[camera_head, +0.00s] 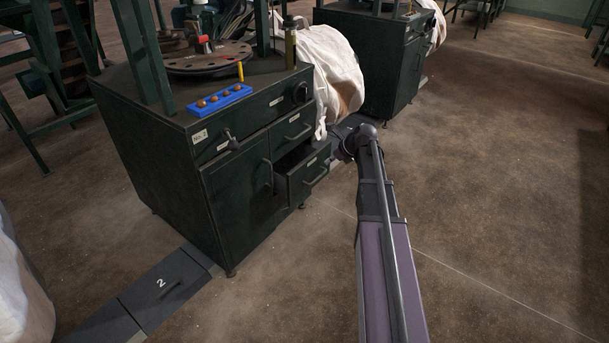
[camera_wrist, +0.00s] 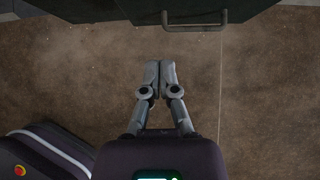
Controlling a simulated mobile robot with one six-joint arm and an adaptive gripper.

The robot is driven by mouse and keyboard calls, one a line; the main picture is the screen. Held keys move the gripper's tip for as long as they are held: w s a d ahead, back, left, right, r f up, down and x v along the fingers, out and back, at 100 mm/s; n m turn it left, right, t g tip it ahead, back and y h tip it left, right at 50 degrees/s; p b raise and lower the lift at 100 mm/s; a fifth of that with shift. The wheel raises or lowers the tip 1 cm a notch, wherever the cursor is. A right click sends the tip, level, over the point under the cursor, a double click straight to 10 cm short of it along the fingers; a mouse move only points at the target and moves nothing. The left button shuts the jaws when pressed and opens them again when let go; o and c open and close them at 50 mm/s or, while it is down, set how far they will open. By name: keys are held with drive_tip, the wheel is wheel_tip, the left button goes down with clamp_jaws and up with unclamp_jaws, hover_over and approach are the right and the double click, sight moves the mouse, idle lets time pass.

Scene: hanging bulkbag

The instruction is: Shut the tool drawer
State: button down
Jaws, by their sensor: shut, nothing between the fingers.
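The tool drawer (camera_head: 308,172) is the lower right drawer of the dark green cabinet (camera_head: 160,165) in the head view. It stands partly pulled out, with a bar handle and a pale label on its front. In the wrist view, a dark front with a bar handle (camera_wrist: 196,18) shows along the top edge; it looks like the drawer's. My gripper (camera_wrist: 160,64) is shut and empty, pointing towards this front with floor visible between them. In the head view my arm reaches to the right of the drawer, and the fingers cannot be made out.
Above the open drawer is a closed drawer (camera_head: 292,132); a cabinet door (camera_head: 240,192) is on the left. A blue tray (camera_head: 219,101) with several round brown things lies on top. A white bag (camera_head: 331,72) hangs at the cabinet's far side. The floor at right is clear.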

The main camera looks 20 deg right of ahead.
sight(299, 170)
drive_tip(key=shift+s+a+f+t+y+b, duration=0.15)
drive_tip(key=shift+s+a+t, duration=0.15)
drive_tip(key=shift+s, duration=0.2)
drive_tip(key=shift+s+a+t+y+b, duration=0.2)
drive_tip(key=shift+s+a, duration=0.1)
drive_tip(key=shift+s, duration=0.15)
drive_tip(key=shift+w, duration=0.1)
drive_tip(key=b+x, duration=0.2)
drive_tip(key=x, duration=0.2)
drive_tip(key=b+x, duration=0.2)
drive_tip(key=x, duration=0.1)
drive_tip(key=w+r+b+x, duration=0.1)
drive_tip(key=b+x, duration=0.2)
drive_tip(key=x, duration=0.1)
drive_tip(key=shift+w+a+f, duration=0.15)
drive_tip(key=shift+a+f, duration=0.05)
drive_tip(key=shift+a, duration=0.1)
drive_tip(key=shift+w+a, duration=0.5)
drive_tip(key=shift+w, duration=0.2)
